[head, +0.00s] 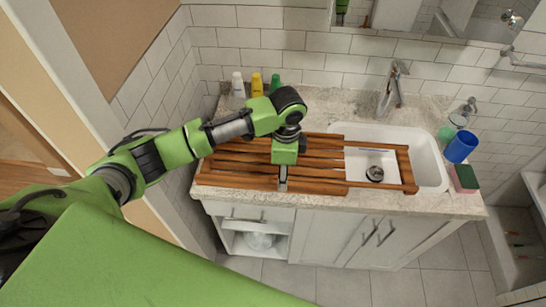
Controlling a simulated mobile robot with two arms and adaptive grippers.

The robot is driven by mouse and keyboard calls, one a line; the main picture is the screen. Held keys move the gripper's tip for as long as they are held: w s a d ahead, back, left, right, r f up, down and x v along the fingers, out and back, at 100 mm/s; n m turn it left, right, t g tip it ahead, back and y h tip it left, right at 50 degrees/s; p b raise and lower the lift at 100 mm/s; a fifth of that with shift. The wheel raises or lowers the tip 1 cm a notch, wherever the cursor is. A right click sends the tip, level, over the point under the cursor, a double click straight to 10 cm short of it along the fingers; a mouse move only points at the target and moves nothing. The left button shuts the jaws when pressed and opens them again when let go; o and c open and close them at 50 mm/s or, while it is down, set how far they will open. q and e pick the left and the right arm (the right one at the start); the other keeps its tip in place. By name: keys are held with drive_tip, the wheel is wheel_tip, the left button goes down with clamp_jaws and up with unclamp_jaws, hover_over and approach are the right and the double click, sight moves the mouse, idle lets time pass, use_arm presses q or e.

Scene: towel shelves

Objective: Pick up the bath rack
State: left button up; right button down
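The bath rack (330,188) is a brown wooden slatted frame. It lies flat across the counter and reaches over the white sink basin, with an open section over the drain. My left arm comes in from the left and points down at the rack. My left gripper (283,180) is over the rack's slatted left half, near its front edge. The gripper's green body hides part of the slats, and I cannot tell whether its fingers touch or clasp one. My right gripper is not in view.
The counter (335,105) holds several small bottles (257,84) at the back left. A faucet (391,90) stands behind the sink (430,168). A blue cup (460,147) and a green-and-red sponge (465,178) are at the right. White cabinets are below; tiled walls rise behind and left.

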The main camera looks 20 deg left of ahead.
use_arm(q)
drive_tip(key=shift+f, duration=1.5)
clamp_jaws()
drive_tip(key=shift+w+r, duration=0.1)
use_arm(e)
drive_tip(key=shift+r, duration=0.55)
